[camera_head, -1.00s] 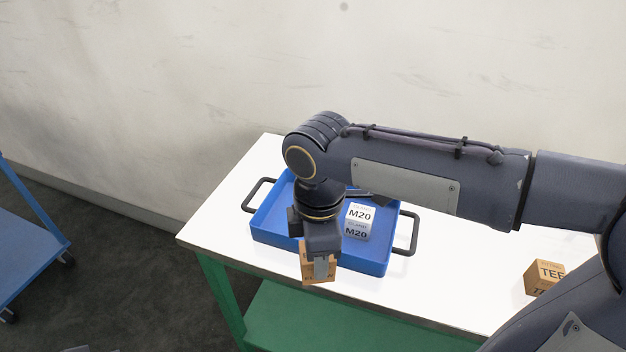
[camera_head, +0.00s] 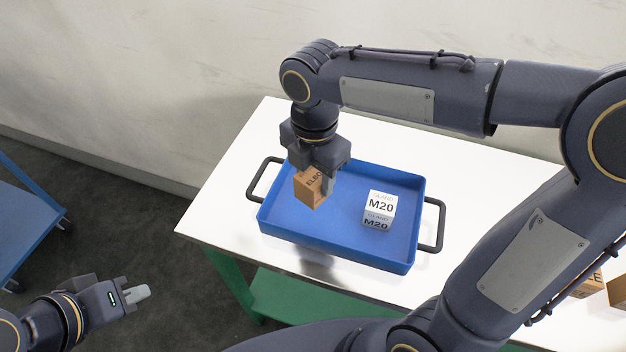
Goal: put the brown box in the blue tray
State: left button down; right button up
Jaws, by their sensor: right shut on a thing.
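The blue tray (camera_head: 345,246) with dark handles lies on the white table. A brown box (camera_head: 307,188) marked "ELEC" is held by my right gripper (camera_head: 318,180), which is shut on it. The box hangs over the left part of the tray; how high above the tray floor I cannot tell. A white box (camera_head: 380,207) marked "M20" sits in the tray to the right of the brown box. My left gripper (camera_head: 138,296) is at the lower left, away from the table; whether its jaws are open or shut I cannot tell.
Other brown boxes (camera_head: 588,286) sit on the white table (camera_head: 225,205) at the right, partly hidden by my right arm. A blue cart (camera_head: 22,235) stands at the far left. The tray floor between the held box and the white box is clear.

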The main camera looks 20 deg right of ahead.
aim_at(313, 175)
jog(key=w+f, duration=0.2)
jog(key=f, duration=0.1)
jog(key=shift+w+d+f, duration=0.1)
jog(key=shift+w+d, duration=0.1)
jog(key=shift+w, duration=0.1)
jog(key=shift+w+f, duration=0.15)
jog(key=shift+f, duration=1.5)
jog(key=shift+f, duration=0.1)
jog(key=shift+f, duration=0.15)
jog(key=o, duration=1.1)
